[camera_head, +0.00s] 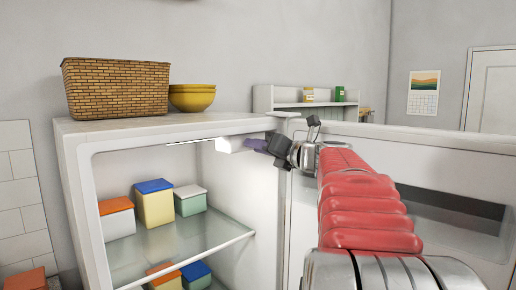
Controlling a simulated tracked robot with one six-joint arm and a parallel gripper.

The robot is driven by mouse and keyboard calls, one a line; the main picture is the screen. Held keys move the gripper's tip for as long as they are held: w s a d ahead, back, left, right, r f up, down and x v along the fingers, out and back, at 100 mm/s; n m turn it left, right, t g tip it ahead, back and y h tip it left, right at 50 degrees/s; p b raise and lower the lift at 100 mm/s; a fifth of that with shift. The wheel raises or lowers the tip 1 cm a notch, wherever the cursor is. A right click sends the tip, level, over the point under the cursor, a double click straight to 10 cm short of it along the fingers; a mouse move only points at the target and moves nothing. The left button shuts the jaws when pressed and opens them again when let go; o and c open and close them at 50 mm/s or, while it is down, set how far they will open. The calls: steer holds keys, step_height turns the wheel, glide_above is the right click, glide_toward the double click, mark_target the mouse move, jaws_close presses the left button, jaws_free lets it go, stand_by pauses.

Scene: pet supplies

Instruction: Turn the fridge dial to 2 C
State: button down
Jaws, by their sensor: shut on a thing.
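The open fridge (75,170) stands at the left with its lit interior showing. A small white control housing (231,146) sits under its ceiling at the upper right. My gripper (254,144) reaches in from the right and is shut at the right side of this housing, on the fridge dial. The dial itself is hidden by the fingers, and its marks and setting cannot be read. My red-sleeved arm (360,195) crosses the right half of the view.
Lidded boxes (154,205) stand on the glass shelf (190,248), with more below. A wicker basket (115,90) and yellow bowls (192,98) sit on the fridge top. The open fridge door (455,160) lies behind my arm. A wall shelf (290,104) is farther back.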

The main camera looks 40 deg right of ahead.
steer(key=m, duration=0.3)
steer(key=shift+d, duration=0.15)
steer(key=shift+m, duration=0.3)
steer(key=c, duration=1.5)
jaws_free()
